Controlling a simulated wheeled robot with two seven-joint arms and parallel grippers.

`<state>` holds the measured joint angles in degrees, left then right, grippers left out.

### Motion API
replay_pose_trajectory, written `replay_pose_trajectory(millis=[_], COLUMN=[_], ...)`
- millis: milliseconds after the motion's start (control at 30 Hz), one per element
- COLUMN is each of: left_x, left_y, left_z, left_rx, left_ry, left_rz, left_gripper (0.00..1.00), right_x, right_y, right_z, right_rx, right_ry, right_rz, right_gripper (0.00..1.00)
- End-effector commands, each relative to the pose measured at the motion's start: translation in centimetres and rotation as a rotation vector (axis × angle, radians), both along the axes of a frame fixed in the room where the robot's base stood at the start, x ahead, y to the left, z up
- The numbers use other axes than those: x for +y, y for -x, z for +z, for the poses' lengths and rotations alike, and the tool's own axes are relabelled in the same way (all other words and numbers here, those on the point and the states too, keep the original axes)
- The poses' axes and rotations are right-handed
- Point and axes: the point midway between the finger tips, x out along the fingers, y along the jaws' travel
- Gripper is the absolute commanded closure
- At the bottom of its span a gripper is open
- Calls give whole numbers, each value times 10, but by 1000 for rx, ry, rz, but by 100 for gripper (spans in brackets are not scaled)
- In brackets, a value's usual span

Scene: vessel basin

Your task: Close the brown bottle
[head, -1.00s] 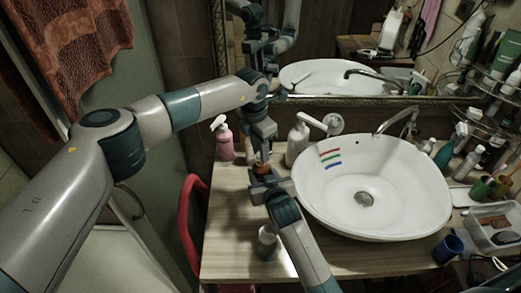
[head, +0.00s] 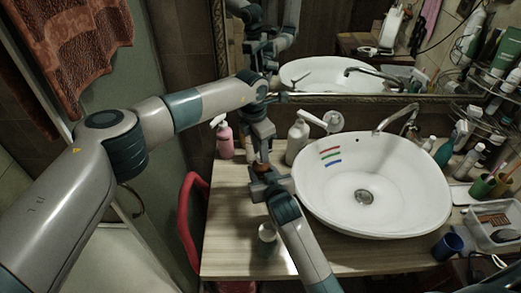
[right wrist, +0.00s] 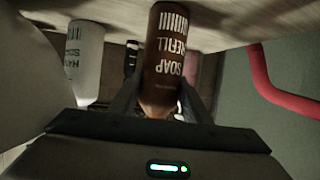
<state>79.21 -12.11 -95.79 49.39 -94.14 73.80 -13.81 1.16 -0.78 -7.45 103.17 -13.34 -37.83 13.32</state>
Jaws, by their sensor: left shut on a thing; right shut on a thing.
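The brown bottle (right wrist: 165,55) has white lettering and shows in the right wrist view between the fingers of my right gripper (right wrist: 160,105). In the head view only a small orange-brown part of the bottle (head: 262,168) shows. My right gripper (head: 264,177) is shut on it at the left side of the counter. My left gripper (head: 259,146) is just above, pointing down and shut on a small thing. That thing is mostly hidden by the fingers, and I cannot make out what it is. Whether it touches the bottle is unclear.
A white basin (head: 400,215) stands right of my grippers. A white pump bottle (head: 296,143) and a pink spray bottle (head: 225,142) stand behind. A small pale-topped container (head: 267,232) is in front on the wooden counter (head: 228,240). A red chair (head: 188,225) is at left.

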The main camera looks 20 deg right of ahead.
Motion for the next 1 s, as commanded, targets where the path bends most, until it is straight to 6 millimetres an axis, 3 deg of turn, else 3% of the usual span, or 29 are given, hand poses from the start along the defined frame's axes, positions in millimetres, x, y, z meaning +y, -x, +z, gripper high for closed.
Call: replay_pose_trajectory(millis=[1000], left_x=[-1], left_y=[-3], left_z=[0], left_rx=[0], left_ry=[-1], left_rz=[-1267], left_gripper=[96], right_x=[0], right_y=[0], right_z=[-1], right_rx=[1], right_ry=[0], right_rz=[-1], right_gripper=[100])
